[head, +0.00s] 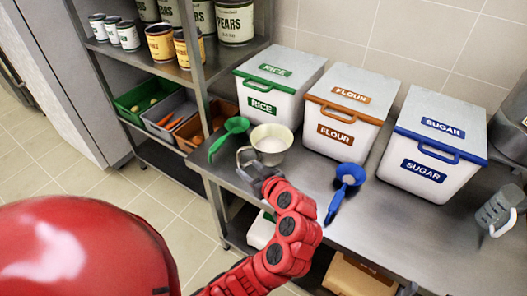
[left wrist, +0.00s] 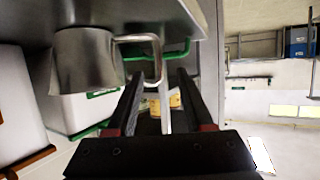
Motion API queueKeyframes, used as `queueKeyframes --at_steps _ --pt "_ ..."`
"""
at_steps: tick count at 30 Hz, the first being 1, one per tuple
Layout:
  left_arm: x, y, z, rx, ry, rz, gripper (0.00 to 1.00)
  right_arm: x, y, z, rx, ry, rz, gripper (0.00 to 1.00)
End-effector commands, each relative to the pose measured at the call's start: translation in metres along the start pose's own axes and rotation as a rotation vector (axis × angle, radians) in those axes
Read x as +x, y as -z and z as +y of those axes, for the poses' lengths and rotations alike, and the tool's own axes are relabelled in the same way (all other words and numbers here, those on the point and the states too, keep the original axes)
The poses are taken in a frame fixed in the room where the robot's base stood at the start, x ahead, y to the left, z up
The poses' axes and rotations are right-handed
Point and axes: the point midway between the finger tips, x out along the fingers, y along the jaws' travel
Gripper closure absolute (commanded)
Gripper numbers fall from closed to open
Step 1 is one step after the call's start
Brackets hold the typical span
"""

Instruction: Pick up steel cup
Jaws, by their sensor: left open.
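The steel cup (head: 283,156) stands on the steel counter, with pale contents showing inside its rim. Its loop handle (head: 243,156) sticks out to the left. My left gripper (head: 262,182) is at the counter's front edge, just in front of the handle. In the left wrist view the cup (left wrist: 85,70) appears at upper left, turned by the camera's tilt. The open jaws of my left gripper (left wrist: 162,72) point at the handle (left wrist: 155,42), which shows in line with the gap between the fingers. I cannot tell whether they touch it. My right gripper is not in view.
A green scoop (head: 236,125) lies left of the cup and a blue scoop (head: 350,174) to its right. White bins of rice (head: 284,76), flour (head: 345,110) and sugar (head: 435,145) stand behind. A shelf (head: 205,75) with cans and crates is at the left.

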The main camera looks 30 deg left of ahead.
Motion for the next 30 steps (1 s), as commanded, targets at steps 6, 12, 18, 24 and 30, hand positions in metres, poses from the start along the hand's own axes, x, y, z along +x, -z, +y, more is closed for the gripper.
queueKeyframes --at_steps 6,12,18,24,30 --pt "0.043 -0.001 -0.002 0.001 0.005 0.002 0.48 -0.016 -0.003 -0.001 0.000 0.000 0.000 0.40" --pt "0.060 0.000 0.000 0.001 0.000 -0.001 0.48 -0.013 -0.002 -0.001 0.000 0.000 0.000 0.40" --pt "0.076 0.005 0.000 0.001 0.004 -0.001 0.48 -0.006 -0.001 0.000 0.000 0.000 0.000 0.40" --pt "0.107 0.007 0.002 0.001 0.004 0.000 0.48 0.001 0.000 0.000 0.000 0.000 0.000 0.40" --pt "0.112 0.006 0.003 0.000 -0.003 0.001 0.48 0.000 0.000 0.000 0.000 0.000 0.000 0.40"
